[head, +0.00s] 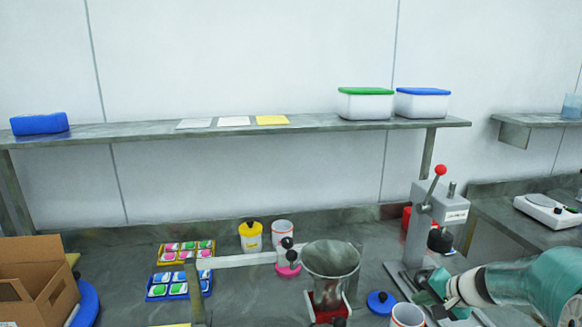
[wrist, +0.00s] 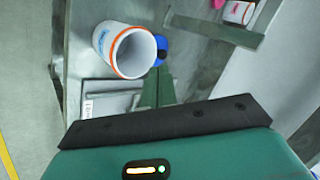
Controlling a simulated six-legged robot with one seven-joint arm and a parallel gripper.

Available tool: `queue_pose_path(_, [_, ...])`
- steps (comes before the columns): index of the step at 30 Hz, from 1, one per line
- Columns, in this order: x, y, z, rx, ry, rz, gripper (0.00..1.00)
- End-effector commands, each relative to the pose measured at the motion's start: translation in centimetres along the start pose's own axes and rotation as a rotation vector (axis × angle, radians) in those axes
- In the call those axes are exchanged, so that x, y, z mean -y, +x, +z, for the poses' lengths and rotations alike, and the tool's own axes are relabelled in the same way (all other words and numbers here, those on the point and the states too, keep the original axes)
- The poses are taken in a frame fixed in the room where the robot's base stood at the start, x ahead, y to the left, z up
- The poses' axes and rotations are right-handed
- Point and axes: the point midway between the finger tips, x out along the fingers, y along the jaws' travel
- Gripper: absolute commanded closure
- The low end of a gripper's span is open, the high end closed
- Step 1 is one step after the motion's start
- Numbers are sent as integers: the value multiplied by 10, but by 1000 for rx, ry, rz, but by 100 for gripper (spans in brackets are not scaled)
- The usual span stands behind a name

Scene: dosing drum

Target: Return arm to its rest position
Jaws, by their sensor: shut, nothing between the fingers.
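My arm comes in from the right edge of the head view. My gripper (head: 432,285) is in front of the grey lever press (head: 424,225) with the red knob. Its green fingers also show in the wrist view (wrist: 157,88), shut with nothing between them. A white cup with an orange rim (head: 407,315) stands near the gripper at the bottom of the head view. In the wrist view an open white cup (wrist: 125,48) is just left of the fingers. A blue lid with a black knob (head: 381,302) lies left of the gripper.
A metal hopper (head: 331,260) stands left of the press, beside a balance beam (head: 235,260). Trays of coloured packets (head: 178,285) and an open cardboard box (head: 35,285) are further left. A shelf (head: 300,125) runs above the bench. A scale (head: 548,211) sits at right.

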Motion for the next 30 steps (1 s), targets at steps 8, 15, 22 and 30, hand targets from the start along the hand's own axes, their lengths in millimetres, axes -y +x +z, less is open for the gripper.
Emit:
queue_pose_path(8, [72,-35,107,101,-313,154,100])
queue_pose_path(15, [94,-78,187,122,-546,265,100])
queue_pose_path(22, [92,-121,247,92,-743,336,100])
queue_pose_path(30, [78,-149,277,46,-868,368,100])
